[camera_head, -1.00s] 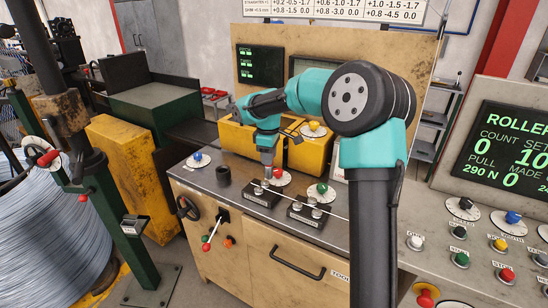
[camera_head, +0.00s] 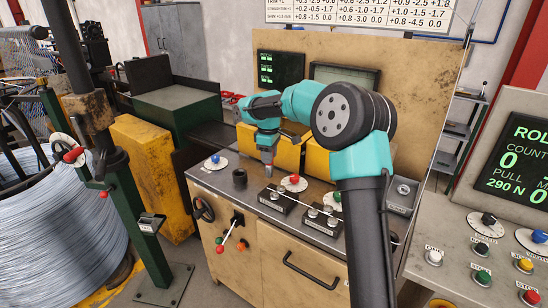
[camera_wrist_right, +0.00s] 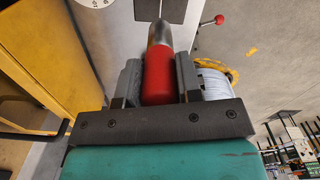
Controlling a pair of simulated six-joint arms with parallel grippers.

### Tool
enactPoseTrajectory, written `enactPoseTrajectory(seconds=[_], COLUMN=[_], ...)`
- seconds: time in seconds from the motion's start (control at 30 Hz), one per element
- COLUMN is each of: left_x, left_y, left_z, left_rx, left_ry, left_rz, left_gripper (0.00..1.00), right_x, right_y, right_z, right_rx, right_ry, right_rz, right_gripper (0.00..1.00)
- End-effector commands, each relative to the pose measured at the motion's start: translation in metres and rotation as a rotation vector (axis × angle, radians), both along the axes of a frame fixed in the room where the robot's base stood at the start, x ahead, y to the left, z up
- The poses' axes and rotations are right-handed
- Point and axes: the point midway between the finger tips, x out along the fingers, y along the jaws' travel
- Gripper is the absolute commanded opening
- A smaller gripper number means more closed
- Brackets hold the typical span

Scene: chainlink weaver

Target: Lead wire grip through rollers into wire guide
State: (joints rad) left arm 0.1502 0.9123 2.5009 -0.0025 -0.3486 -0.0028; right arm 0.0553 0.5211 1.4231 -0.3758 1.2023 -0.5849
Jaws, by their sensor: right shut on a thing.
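My right gripper (camera_head: 267,170) hangs over the bench top, just behind the left roller block. The right wrist view shows its fingers (camera_wrist_right: 160,80) shut on a red-handled tool (camera_wrist_right: 163,82) with a metal tip, seemingly the wire grip. In the head view the tool is too small to make out. Two dark roller blocks with pale rollers sit on the bench, a left one (camera_head: 275,200) and a right one (camera_head: 318,222). A thin pale wire runs rightward from the right block. I cannot clearly identify the wire guide; my arm covers part of the bench's right side. My left gripper is out of view.
A big coil of wire (camera_head: 70,225) and a green post (camera_head: 135,215) stand left of the bench (camera_head: 225,180). Yellow boxes (camera_head: 285,150) stand behind the gripper. A control console (camera_head: 455,255) is at right.

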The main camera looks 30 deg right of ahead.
Motion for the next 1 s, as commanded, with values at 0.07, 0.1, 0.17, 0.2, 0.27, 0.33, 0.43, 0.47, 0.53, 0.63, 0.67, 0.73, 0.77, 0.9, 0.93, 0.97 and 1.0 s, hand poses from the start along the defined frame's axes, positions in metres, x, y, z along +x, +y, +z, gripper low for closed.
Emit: enactPoseTrajectory(seconds=[0.07, 0.1, 0.17, 0.2, 0.27, 0.33, 0.43, 0.47, 0.53, 0.63, 0.67, 0.73, 0.77, 0.9, 0.93, 0.97, 1.0], left_x=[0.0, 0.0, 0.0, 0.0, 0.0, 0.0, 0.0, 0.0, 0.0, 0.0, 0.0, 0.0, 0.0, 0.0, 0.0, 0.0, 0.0], left_y=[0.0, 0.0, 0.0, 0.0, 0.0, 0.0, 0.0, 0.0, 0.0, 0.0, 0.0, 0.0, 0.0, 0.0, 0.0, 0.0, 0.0], left_z=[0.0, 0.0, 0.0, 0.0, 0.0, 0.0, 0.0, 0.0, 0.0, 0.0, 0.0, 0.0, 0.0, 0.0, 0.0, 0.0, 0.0], left_rx=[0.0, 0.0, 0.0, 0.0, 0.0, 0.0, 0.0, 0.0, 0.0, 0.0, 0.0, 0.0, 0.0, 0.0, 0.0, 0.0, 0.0], left_ry=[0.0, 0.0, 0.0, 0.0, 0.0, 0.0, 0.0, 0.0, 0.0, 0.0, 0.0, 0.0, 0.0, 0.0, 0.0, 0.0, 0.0], left_rz=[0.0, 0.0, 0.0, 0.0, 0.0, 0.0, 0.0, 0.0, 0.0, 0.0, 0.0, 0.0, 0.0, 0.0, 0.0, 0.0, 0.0], left_gripper=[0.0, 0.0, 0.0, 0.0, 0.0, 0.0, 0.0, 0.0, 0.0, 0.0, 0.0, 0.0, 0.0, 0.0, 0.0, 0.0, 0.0], right_x=[0.006, 0.008, 0.012, 0.014, 0.018, 0.022, 0.027, 0.028, 0.032, 0.038, 0.04, 0.044, 0.045, 0.051, 0.052, 0.053, 0.054], right_y=[0.003, 0.004, 0.005, 0.006, 0.007, 0.009, 0.011, 0.012, 0.014, 0.016, 0.017, 0.019, 0.019, 0.022, 0.022, 0.023, 0.023], right_z=[0.0, -0.001, 0.0, 0.002, 0.004, 0.006, 0.01, 0.012, 0.014, 0.018, 0.019, 0.022, 0.022, 0.026, 0.027, 0.028, 0.029], right_rx=[0.0, 0.0, 0.0, 0.0, 0.0, 0.0, 0.0, 0.001, 0.0, 0.001, 0.001, 0.0, 0.0, 0.001, 0.0, 0.0, 0.0], right_ry=[0.0, 0.0, -0.002, -0.002, -0.001, -0.001, -0.001, -0.001, -0.002, -0.001, -0.001, -0.002, -0.002, -0.001, -0.001, -0.001, -0.001], right_rz=[0.001, 0.001, 0.0, 0.0, 0.0, 0.0, 0.0, 0.0, 0.0, 0.0, 0.0, 0.0, 0.0, 0.0, 0.0, -0.001, -0.001], right_gripper=[0.05, 0.05, 0.05, 0.05, 0.05, 0.05, 0.05, 0.05, 0.05, 0.05, 0.05, 0.05, 0.05, 0.05, 0.05, 0.05, 0.05])
